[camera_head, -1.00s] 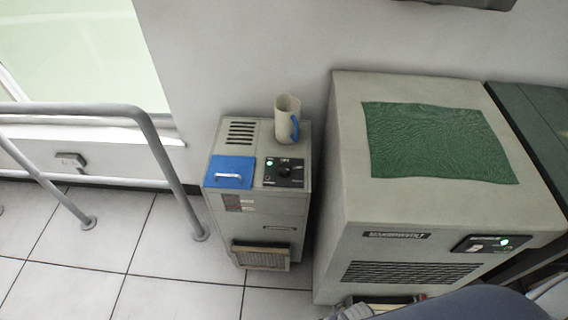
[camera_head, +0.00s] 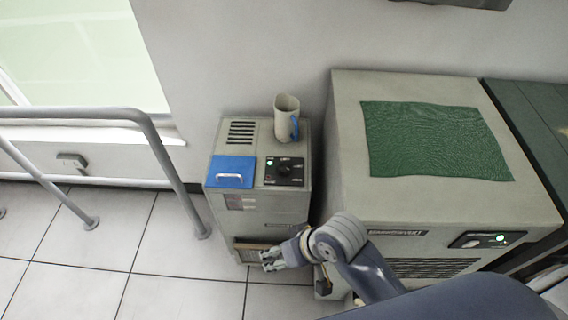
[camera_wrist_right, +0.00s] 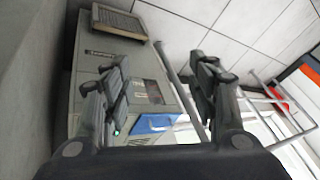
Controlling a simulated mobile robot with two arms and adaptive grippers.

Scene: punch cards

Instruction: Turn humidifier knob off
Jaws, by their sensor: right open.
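The humidifier (camera_head: 259,219) is a small grey cabinet on the floor. Its black control panel (camera_head: 284,172) is on the top at the front right, with a dark knob (camera_head: 285,170) and a green light lit at the panel's left. My right gripper (camera_head: 266,261) is in front of the cabinet's lower front, below and apart from the knob. It is open and empty. In the right wrist view the humidifier (camera_wrist_right: 125,62) shows between the two spread fingers (camera_wrist_right: 165,95), with the knob not clearly seen. My left gripper is not in view.
A blue lid with a handle (camera_head: 231,172) lies left of the panel. A larger grey machine (camera_head: 345,150) with a green cloth (camera_head: 435,140) stands at right. A metal railing (camera_head: 165,165) is at left.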

